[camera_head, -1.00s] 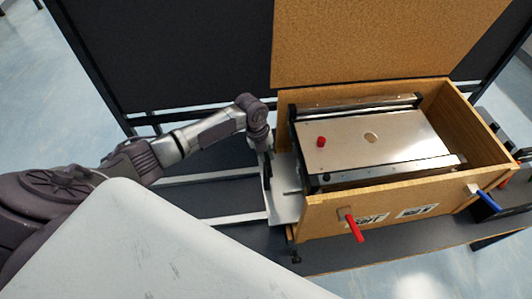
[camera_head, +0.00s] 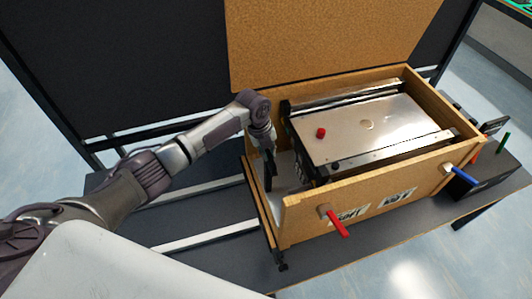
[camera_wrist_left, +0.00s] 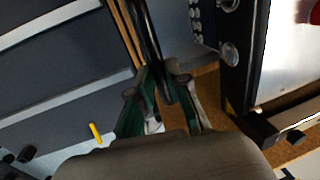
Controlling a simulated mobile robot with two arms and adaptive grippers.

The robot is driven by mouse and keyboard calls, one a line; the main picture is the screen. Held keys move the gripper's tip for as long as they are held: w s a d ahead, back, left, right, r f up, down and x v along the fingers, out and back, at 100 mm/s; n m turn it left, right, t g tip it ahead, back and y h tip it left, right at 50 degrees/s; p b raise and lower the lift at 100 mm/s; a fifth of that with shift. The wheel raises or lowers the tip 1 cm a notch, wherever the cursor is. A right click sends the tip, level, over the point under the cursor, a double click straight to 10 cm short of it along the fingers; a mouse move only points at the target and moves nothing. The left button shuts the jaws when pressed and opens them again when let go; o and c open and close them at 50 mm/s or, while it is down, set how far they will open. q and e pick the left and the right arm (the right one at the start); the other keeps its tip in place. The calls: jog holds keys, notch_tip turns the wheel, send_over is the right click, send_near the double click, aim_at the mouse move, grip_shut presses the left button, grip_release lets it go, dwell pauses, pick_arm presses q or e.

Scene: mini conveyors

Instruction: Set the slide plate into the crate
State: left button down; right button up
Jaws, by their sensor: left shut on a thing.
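The slide plate (camera_head: 284,178) is a thin light-grey sheet at the left end of the wooden crate (camera_head: 375,200). It stands close beside the machine in the crate; its lower edge is hard to make out. My left gripper (camera_head: 269,178) is shut on the plate, at the crate's left end. In the left wrist view the gripper fingers (camera_wrist_left: 165,105) close around a thin dark edge, with the crate's thin wooden edge (camera_wrist_left: 126,35) just left of it. Whether the plate touches the crate floor cannot be told. My right gripper is out of view.
A mini conveyor (camera_head: 365,130) with a metal top and red knob fills most of the crate. Red (camera_head: 337,226) and blue (camera_head: 462,175) handles stick out in front. A raised wooden panel (camera_head: 330,40) stands behind. The dark table (camera_head: 200,210) is mostly clear on the left.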

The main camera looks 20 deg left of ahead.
pick_arm(q)
jog(key=c, duration=1.2)
grip_release()
jog(key=shift+a, duration=0.1)
jog(key=shift+c, duration=0.2)
jog(key=shift+o, duration=0.5)
jog(key=shift+s+a, duration=0.1)
jog(key=shift+a, duration=0.05)
notch_tip(320, 180, up, 12)
jog(key=s+a, duration=0.1)
jog(key=a, duration=0.1)
jog(key=shift+s, duration=0.25)
jog(key=shift+d+f, duration=0.1)
